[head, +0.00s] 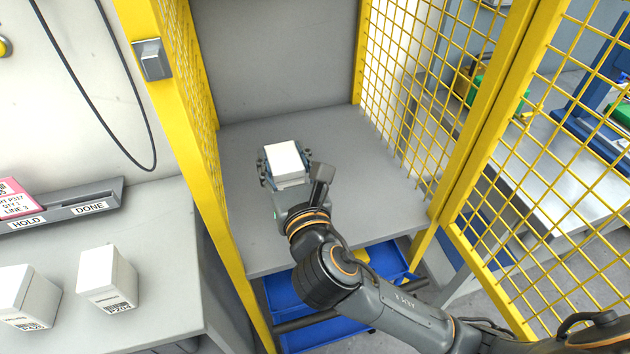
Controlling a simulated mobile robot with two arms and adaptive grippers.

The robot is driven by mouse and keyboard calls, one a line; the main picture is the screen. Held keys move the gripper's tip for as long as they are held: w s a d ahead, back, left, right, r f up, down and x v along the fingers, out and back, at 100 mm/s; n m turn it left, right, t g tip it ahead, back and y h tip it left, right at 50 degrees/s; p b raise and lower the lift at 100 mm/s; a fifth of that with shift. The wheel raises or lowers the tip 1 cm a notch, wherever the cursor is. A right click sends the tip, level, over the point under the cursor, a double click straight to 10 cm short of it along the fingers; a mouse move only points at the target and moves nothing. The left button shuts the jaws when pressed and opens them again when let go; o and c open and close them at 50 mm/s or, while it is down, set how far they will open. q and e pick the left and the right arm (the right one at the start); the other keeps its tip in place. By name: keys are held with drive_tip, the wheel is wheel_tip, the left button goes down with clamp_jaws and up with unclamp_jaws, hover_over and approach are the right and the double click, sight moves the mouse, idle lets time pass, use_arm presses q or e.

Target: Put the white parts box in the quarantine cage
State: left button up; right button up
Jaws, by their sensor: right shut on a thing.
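The white parts box (284,158) is inside the quarantine cage (200,150), over its grey shelf (390,185). My right gripper (284,172) is shut on the box, with a finger on each side of it. My right arm reaches in from the lower right through the open front of the cage. The underside of the box is hidden by the gripper, so I cannot tell whether it touches the shelf. My left gripper does not show.
The yellow mesh door (545,200) stands open at the right. Blue bins (310,300) sit below the shelf. The shelf around the held box is clear.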

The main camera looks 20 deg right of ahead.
drive_tip(key=shift+w+d+f, duration=0.1)
drive_tip(key=shift+w, duration=0.25)
drive_tip(key=w+d+f+b, duration=0.1)
drive_tip(key=w+d+f, duration=0.1)
drive_tip(key=d+f, duration=0.1)
drive_tip(key=w+d+f+b, duration=0.1)
drive_tip(key=w+d+f, duration=0.2)
drive_tip(key=f, duration=0.2)
drive_tip(key=w+d+f+b, duration=0.1)
drive_tip(key=w+d+f, duration=0.2)
drive_tip(key=f, duration=0.1)
drive_tip(key=shift+w+d+f, duration=0.2)
drive_tip(key=shift+d+f, duration=0.05)
drive_tip(key=shift+d, duration=0.05)
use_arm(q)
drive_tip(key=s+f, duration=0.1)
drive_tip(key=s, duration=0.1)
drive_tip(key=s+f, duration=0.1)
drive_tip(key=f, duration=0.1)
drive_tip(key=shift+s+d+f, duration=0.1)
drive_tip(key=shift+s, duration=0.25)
use_arm(e)
drive_tip(key=o, duration=1.2)
drive_tip(key=shift+o, duration=0.2)
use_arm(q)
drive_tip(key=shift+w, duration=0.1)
use_arm(e)
drive_tip(key=shift+r, duration=0.1)
